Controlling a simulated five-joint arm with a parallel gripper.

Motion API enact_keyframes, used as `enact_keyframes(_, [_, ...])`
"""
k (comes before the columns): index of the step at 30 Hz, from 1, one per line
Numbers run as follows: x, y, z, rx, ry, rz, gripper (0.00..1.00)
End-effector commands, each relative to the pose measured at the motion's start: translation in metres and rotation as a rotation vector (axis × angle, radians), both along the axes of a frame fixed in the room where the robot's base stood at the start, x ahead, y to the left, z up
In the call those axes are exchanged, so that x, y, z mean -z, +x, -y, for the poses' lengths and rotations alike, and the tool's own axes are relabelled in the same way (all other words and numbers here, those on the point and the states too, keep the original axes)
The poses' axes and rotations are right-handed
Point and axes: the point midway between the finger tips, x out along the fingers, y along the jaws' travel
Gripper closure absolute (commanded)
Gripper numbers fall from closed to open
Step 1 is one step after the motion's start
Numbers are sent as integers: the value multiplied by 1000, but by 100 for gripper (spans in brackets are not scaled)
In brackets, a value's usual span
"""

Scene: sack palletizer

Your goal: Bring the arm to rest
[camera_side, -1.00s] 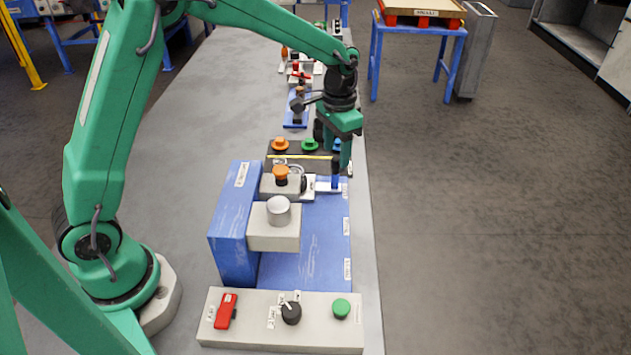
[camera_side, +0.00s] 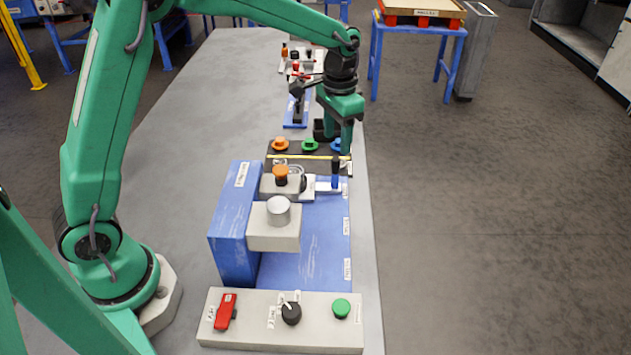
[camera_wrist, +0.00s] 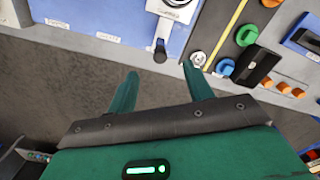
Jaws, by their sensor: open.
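My gripper (camera_side: 334,142) is open and empty above the bench's right edge, over the far end of the blue machine in the side view. Its two green fingers (camera_wrist: 161,72) are spread apart in the wrist view, with nothing between them.
A blue press-like machine (camera_side: 233,225) and a panel with a red switch, dark knob and green button (camera_side: 341,308) stand in front. A dark panel with orange, green and blue knobs (camera_side: 310,145) lies beside the gripper. The grey bench (camera_side: 200,120) is clear at left.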

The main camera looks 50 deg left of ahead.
Motion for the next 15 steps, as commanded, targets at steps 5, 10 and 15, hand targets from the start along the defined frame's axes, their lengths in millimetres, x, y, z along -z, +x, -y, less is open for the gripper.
enact_keyframes(5, [-3, -2, -1, -2, 0, 5, 49])
enact_keyframes(10, [-16, -11, -3, -13, -2, 28, 49])
enact_keyframes(15, [-39, -30, -9, -36, -7, 71, 49])
